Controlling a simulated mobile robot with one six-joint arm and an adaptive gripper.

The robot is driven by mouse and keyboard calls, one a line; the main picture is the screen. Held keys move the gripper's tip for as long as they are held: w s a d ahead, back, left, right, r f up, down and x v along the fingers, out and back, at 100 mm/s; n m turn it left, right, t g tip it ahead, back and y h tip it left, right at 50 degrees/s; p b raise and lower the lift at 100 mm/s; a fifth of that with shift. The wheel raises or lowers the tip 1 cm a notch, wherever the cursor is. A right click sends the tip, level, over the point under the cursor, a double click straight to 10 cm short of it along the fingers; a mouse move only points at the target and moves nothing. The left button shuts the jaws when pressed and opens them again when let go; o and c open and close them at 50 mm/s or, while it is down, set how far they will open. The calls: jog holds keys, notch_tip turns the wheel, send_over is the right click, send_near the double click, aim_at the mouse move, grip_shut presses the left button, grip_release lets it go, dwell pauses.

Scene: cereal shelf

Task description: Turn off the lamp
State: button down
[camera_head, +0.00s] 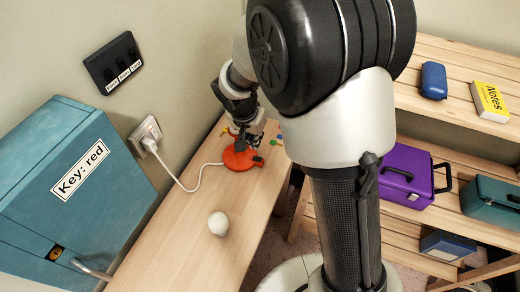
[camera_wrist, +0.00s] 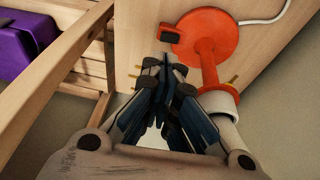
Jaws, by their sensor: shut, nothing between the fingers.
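The lamp is orange-red, with a round base (camera_head: 240,160) on the wooden table. In the wrist view its base (camera_wrist: 200,38) carries a stem (camera_wrist: 207,72) with a white socket-like end (camera_wrist: 217,101). A small black switch (camera_wrist: 170,33) sits at the edge of the base; it also shows in the head view (camera_head: 258,161). My gripper (camera_wrist: 172,66) is shut and empty, with its fingertips beside the stem and a little short of the switch in the picture. In the head view my gripper (camera_head: 248,138) is over the lamp and partly hides it. Contact cannot be told.
A white bulb (camera_head: 218,224) lies on the table (camera_head: 180,250). The lamp's white cord (camera_head: 185,186) runs to a wall outlet (camera_head: 147,133). A teal cabinet (camera_head: 75,200) labelled "Key: red" stands left. Shelves at right hold a purple case (camera_head: 407,176) and a yellow book (camera_head: 490,101).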

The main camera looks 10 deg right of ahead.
aim_at(260, 159)
jog(key=b+x, duration=0.3)
jog(key=x, duration=0.7)
